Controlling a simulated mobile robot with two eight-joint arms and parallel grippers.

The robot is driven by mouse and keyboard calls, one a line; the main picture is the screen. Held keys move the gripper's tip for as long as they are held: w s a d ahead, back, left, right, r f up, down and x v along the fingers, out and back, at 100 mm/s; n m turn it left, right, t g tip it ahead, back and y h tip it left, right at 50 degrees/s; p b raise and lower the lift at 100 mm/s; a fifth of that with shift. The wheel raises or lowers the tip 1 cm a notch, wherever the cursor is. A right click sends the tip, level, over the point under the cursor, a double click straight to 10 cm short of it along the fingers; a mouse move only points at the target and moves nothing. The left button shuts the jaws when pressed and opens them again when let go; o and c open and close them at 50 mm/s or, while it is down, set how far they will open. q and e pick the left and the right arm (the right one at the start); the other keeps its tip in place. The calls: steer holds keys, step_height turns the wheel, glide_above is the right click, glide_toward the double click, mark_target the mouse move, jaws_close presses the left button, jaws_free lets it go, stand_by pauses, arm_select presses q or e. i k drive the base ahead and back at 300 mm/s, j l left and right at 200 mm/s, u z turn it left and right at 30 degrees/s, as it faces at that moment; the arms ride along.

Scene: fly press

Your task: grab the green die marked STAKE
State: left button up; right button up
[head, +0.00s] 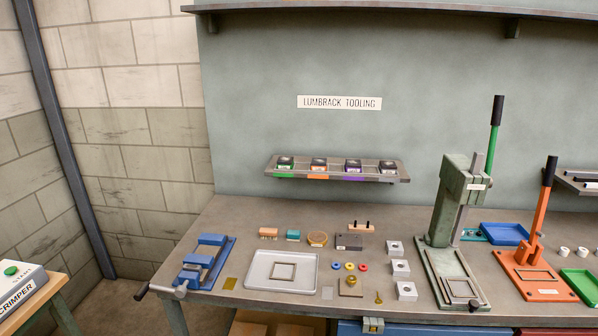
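Neither of my grippers shows in the head view.
Below the shelf is a workbench with a blue vise (205,261), a pale tray (256,270) and several small parts. A tall green press (452,225) stands right of the shelf, and an orange press (535,260) beyond it.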

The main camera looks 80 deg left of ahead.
mark_target(283, 163)
steer(key=u, duration=2.65)
